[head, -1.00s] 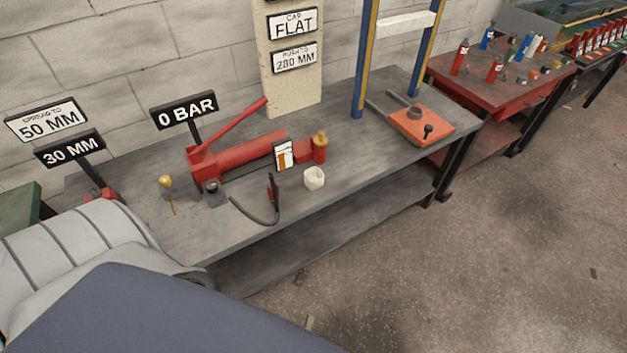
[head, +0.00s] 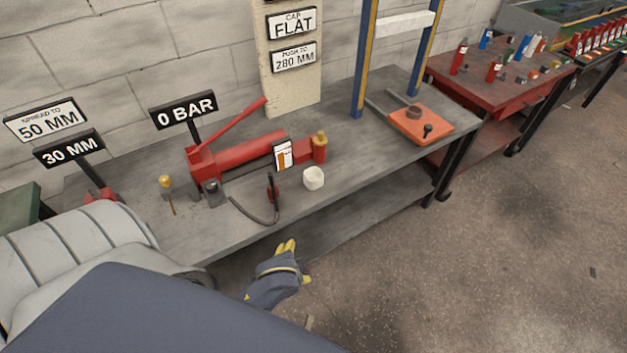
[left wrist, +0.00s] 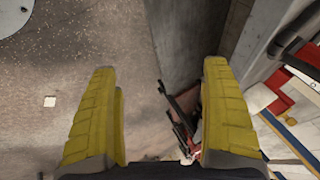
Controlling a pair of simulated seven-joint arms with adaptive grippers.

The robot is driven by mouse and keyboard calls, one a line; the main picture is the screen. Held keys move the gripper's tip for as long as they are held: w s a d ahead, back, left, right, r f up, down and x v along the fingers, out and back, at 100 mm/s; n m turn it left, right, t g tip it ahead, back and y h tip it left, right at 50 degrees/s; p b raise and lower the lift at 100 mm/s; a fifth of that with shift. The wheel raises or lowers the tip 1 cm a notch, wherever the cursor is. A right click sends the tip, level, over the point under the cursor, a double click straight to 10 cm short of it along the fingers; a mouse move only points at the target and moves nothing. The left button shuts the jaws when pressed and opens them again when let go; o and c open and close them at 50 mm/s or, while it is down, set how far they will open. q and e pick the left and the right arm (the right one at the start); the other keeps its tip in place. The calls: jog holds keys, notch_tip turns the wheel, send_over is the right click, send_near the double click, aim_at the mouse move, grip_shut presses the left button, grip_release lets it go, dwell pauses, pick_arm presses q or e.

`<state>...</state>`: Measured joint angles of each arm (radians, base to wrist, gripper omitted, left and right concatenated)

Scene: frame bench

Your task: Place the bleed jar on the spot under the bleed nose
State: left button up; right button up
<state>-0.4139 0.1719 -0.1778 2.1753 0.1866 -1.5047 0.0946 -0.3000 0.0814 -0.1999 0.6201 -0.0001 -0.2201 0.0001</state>
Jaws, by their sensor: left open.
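A small white cup, which looks like the bleed jar (head: 314,178), stands upright near the front edge of the bench (head: 370,178). Beside it is the red pump (head: 240,157) with its raised lever and a yellow-capped cylinder (head: 320,148) at its right end. I cannot tell which part is the bleed nose, and I make out no marked spot. My left gripper (head: 297,263), with yellow fingers, is in front of the bench edge, apart from the jar. In the left wrist view its fingers (left wrist: 162,115) are spread wide with nothing between them.
A black hose (head: 254,213) curves on the bench left of the jar. A "0 BAR" sign (head: 184,111) stands behind the pump. A blue and yellow press frame (head: 363,60) and an orange plate (head: 421,125) are to the right.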

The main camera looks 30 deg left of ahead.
pick_arm(q)
jog(key=w+d+r+h, duration=0.25)
jog(key=w+r, duration=0.25)
jog(key=w, duration=0.4)
notch_tip(320, 180, up, 17)
jog(key=n+g, duration=0.2)
jog(key=g, duration=0.4)
send_over(313, 179)
jog(key=s+d, duration=0.1)
jog(key=s, duration=0.1)
jog(key=shift+w+f, duration=0.15)
jog(key=shift+f, duration=4.2)
jog(key=shift+w+f, duration=0.15)
jog(key=shift+f, duration=4.2)
jog(key=shift+c, duration=0.3)
jog(key=c, duration=1.3)
jog(key=shift+c, duration=0.2)
jog(key=shift+r, duration=0.15)
